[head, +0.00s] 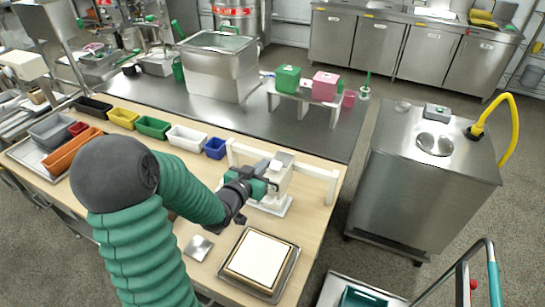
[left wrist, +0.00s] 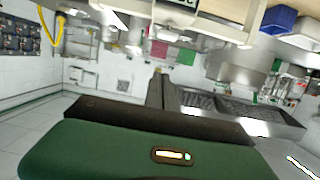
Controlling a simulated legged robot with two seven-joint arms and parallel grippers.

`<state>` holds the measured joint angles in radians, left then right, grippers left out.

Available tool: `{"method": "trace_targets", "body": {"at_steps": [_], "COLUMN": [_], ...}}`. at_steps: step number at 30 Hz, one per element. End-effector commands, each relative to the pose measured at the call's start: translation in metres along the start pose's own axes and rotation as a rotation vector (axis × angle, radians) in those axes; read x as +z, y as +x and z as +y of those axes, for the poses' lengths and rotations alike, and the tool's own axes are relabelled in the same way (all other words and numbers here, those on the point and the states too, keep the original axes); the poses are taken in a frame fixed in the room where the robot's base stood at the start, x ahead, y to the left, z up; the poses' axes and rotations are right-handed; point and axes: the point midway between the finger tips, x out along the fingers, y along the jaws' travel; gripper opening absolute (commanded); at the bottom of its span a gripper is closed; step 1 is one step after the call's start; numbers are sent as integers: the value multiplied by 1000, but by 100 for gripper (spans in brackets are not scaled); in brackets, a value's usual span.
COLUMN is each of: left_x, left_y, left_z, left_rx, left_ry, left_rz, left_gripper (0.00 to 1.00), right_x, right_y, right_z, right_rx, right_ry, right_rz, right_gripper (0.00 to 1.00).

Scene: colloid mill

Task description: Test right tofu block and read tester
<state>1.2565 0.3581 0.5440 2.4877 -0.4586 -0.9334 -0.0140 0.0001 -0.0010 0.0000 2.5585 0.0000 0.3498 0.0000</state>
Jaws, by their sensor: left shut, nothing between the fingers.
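My left arm reaches across the wooden bench in the head view. Its gripper (head: 262,186) is shut and empty, in front of a white device (head: 276,197) that looks like the tester. I cannot tell whether the fingers touch it, and the arm hides part of it. No reading can be made out. A pale square block (head: 259,258), which looks like tofu, lies in a brown frame on a metal tray (head: 285,283) at the bench front. In the left wrist view the dark gripper parts (left wrist: 160,112) fill the lower middle. My right gripper is not in view.
A small metal plate (head: 199,247) lies left of the tray. Coloured bins, including a blue one (head: 215,148), line the bench's back edge. A white rail (head: 325,182) stands behind the device. A steel cabinet (head: 425,180) stands to the right across a floor gap.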

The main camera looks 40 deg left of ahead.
Motion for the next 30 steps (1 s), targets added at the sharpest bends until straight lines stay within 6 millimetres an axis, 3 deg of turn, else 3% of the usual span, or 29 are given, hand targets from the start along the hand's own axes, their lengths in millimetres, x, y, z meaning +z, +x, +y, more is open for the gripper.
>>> {"method": "trace_targets", "body": {"at_steps": [9, 12, 16, 30], "left_x": [0, 22, 34, 47], "left_y": [72, 75, 78, 81], "left_z": [2, 1, 0, 0], "left_rx": [2, 1, 0, 0], "left_ry": [-1, -1, 0, 3], "left_rz": [6, 1, 4, 4], "left_gripper": [0, 0, 0, 0], "right_x": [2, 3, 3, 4], "right_y": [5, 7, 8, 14], "right_z": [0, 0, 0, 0], "right_rx": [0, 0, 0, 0], "right_ry": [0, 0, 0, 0], "right_rz": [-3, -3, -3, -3], "right_gripper": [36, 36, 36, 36]}}
